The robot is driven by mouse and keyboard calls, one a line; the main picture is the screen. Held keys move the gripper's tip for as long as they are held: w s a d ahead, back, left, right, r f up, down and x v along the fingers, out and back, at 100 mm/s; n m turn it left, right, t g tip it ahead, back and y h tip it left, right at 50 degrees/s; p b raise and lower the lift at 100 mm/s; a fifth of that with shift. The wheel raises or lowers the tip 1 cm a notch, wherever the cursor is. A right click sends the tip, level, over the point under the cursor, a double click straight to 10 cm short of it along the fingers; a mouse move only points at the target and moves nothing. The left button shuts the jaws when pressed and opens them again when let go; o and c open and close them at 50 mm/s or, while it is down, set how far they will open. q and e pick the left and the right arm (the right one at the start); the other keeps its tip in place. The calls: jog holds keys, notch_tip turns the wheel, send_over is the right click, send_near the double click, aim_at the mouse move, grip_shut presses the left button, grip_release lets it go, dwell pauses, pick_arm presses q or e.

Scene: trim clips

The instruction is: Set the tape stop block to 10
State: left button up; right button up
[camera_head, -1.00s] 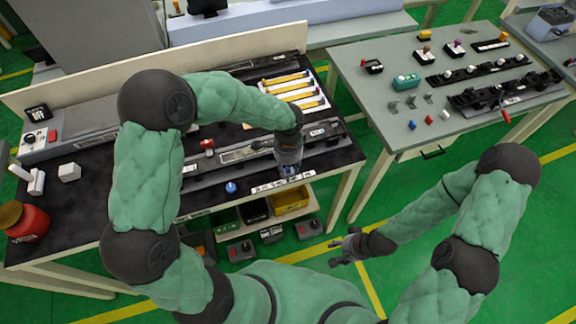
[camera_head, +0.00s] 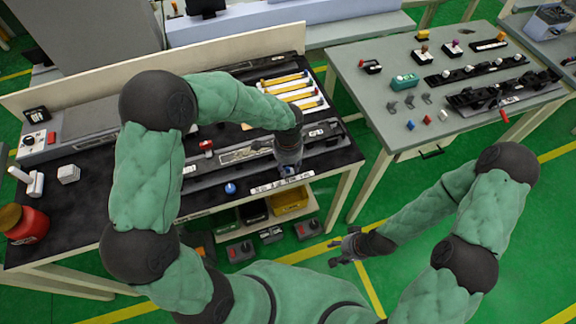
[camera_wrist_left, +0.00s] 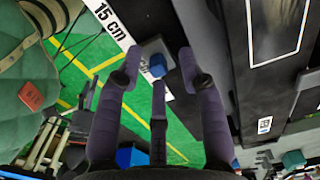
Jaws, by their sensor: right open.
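My left gripper (camera_head: 289,170) points down over the front right part of the dark workbench. In the left wrist view its fingers (camera_wrist_left: 159,62) are open and spread on either side of a small blue knob (camera_wrist_left: 157,66). The block stands beside a white strip marked 15 cm (camera_wrist_left: 114,27). I cannot tell whether the fingers touch the knob. In the head view the gripper mostly hides the block. The label strip (camera_head: 268,188) lies along the bench's front edge. My right gripper (camera_head: 346,246) is open and empty, over the floor.
A separate blue knob (camera_head: 230,188) is to the left. A white tray (camera_head: 300,92) of yellow-handled tools is behind. A grey table (camera_head: 370,100) stands right.

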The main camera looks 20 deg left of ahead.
aim_at(288, 168)
pick_arm(q)
notch_tip(288, 168, up, 12)
dwell(0.7)
dwell(0.4)
